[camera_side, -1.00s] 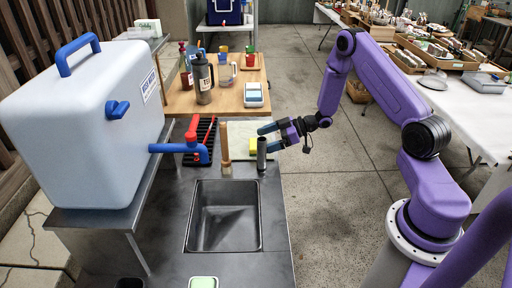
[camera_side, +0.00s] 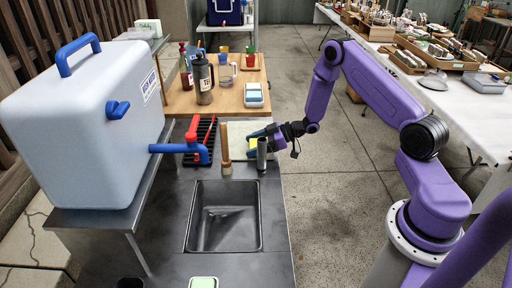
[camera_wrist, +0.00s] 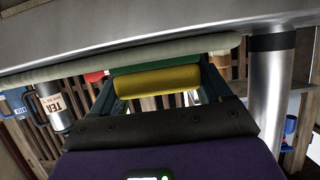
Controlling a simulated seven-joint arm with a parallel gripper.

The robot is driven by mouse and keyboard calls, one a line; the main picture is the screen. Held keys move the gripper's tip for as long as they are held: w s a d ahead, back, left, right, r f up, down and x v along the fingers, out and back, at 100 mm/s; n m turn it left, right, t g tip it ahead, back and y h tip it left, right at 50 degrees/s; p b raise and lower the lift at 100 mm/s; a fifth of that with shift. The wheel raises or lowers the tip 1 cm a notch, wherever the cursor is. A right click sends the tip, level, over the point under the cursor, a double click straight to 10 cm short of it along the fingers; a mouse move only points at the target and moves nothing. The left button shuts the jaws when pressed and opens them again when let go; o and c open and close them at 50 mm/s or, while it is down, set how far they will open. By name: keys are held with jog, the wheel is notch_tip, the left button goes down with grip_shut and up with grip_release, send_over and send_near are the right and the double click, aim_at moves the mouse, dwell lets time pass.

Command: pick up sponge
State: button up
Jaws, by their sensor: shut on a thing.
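The yellow sponge (camera_side: 253,142) is at the right edge of the metal counter, behind the sink, partly hidden by my gripper (camera_side: 257,138). In the wrist view the yellow sponge (camera_wrist: 158,80) lies crosswise between the two dark fingers of my gripper (camera_wrist: 158,88). My gripper is shut on it. I cannot tell whether the sponge still touches the surface under it.
A dark grey cylinder (camera_side: 262,155) and a wooden cylinder (camera_side: 225,150) stand close to my gripper. The sink (camera_side: 225,215) is in front. A black rack with red parts (camera_side: 203,130) stands behind.

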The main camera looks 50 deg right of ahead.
notch_tip(320, 180, up, 10)
jog(key=shift+r, duration=0.1)
notch_tip(320, 180, up, 18)
send_over(254, 143)
jog(key=s+a+r+n+g+y, duration=0.1)
jog(key=a+r, duration=0.1)
jog(key=a, duration=0.6)
jog(key=s+a+r, duration=0.1)
jog(key=a+r, duration=0.2)
jog(key=a, duration=0.5)
jog(key=s+a+n+g, duration=0.1)
jog(key=s+a, duration=1.6)
jog(key=a, duration=0.1)
jog(key=s+a+f+n+g+y, duration=0.1)
jog(key=s+f, duration=0.2)
jog(key=s, duration=0.4)
jog(key=s+a+f+n+g+y, duration=0.1)
jog(key=s+f, duration=0.1)
jog(key=s, duration=0.5)
jog(key=shift+n+g, duration=0.3)
jog(key=shift+s+d+f, duration=0.1)
jog(key=shift+s+f, duration=0.05)
jog(key=shift+f, duration=4.65)
jog(key=shift+s+a+f, duration=0.1)
jog(key=shift+f, duration=4.7)
jog(key=shift+s+d+f, duration=0.1)
jog(key=shift+s+f, duration=0.05)
jog(key=shift+f, duration=4.65)
